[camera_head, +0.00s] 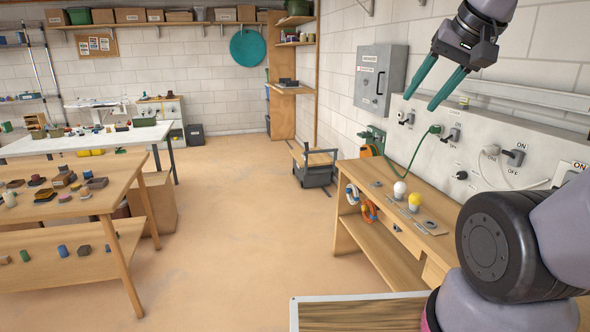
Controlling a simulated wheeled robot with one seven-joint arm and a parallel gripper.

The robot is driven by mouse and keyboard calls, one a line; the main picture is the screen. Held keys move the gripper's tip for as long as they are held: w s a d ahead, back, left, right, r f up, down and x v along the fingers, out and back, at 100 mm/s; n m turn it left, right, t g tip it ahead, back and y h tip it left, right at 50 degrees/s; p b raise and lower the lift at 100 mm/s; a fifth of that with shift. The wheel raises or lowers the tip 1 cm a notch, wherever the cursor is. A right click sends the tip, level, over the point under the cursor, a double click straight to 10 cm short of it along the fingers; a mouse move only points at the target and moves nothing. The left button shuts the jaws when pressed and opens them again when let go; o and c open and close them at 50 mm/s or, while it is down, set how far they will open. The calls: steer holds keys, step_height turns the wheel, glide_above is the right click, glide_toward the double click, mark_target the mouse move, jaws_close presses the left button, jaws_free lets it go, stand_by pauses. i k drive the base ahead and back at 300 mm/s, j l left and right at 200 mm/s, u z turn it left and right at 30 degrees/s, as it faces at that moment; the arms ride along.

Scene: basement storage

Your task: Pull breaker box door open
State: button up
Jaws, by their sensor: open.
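The breaker box (369,92) is a grey metal cabinet on the white block wall, right of the middle. Its door (372,75) looks closed, with labels near the top and a small dark handle (380,83) on its right side. My gripper (428,88) hangs at the upper right with two teal fingers spread apart and nothing between them. In the picture it is to the right of the box, and its fingers do not touch the door. How far it is from the wall is hard to tell.
A wooden workbench (362,177) with light bulbs stands beneath. A dark cart (315,171) stands left of it. The floor (240,220) in the middle is clear; wooden tables (125,195) stand left.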

mark_target(381, 70)
steer(key=i+u, duration=0.4)
steer(key=i, duration=1.2)
steer(key=i+j+z, duration=0.1)
steer(key=i+z, duration=0.15)
steer(key=i, duration=0.2)
steer(key=i+j+z, duration=0.25)
steer(key=i, duration=0.2)
steer(key=i+j+z, duration=0.25)
steer(key=i, duration=0.15)
steer(key=i+j+z, duration=0.7)
steer(key=i+l, duration=0.05)
steer(key=l, duration=0.05)
